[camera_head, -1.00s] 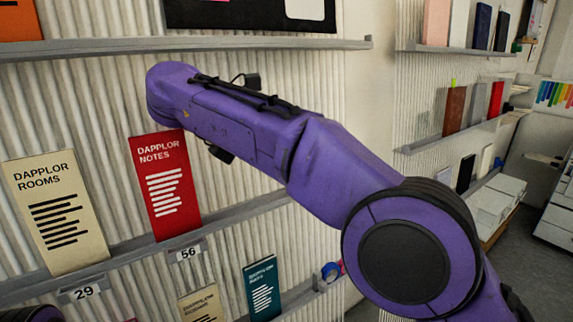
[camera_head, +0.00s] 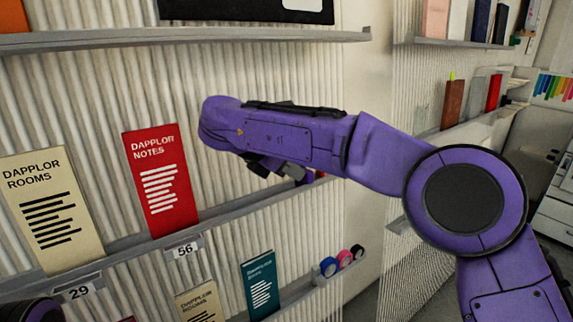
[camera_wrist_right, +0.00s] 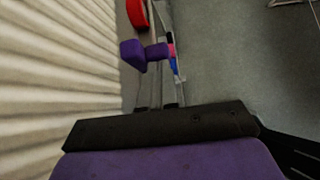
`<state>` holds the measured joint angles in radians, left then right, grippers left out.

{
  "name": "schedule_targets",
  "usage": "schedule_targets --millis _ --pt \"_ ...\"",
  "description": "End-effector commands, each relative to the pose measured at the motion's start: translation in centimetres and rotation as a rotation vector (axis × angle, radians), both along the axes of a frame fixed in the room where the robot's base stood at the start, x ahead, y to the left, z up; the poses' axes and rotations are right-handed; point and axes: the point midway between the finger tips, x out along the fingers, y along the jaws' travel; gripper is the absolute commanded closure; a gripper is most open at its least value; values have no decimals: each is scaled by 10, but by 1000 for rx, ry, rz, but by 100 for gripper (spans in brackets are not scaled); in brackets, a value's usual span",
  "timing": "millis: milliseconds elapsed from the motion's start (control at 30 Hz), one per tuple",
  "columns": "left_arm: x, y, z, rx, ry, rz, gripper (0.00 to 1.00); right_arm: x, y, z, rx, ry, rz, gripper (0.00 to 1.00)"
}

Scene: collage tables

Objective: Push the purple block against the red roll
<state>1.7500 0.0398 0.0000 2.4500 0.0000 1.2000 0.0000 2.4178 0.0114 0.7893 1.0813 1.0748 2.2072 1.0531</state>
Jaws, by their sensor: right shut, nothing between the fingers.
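The purple block (camera_wrist_right: 132,53) shows in the right wrist view on the grey shelf along the ribbed wall. The red roll (camera_wrist_right: 137,14) stands beyond it on the same shelf, with a small gap showing between them. In the head view, a bit of the purple block (camera_head: 305,179) and of the red roll (camera_head: 320,175) shows past my right gripper (camera_head: 296,172). This gripper is shut and empty, close to the block; I cannot tell whether it touches. A smaller purple piece beside the block in the wrist view is unclear. My left gripper is out of view.
A red booklet (camera_head: 160,180) and a cream booklet (camera_head: 52,210) stand left on the same shelf. A teal booklet (camera_head: 260,285) and blue, pink and black rolls (camera_head: 342,259) are on the shelf below. Another shelf (camera_head: 200,37) runs above my forearm.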

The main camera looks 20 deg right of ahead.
Motion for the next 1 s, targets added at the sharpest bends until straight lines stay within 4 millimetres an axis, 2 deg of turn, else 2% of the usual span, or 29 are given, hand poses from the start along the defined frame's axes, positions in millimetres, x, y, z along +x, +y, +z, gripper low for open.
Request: schedule_targets --millis 267,600,867,1000 --pt "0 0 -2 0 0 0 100 1 -2 -1 1 0 -1 100" --pt "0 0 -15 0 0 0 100 15 -42 -2 1 1 -1 100" --pt "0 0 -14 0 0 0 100 15 -42 -1 1 3 0 100" --pt "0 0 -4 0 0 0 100 13 -36 11 1 1 -2 100"
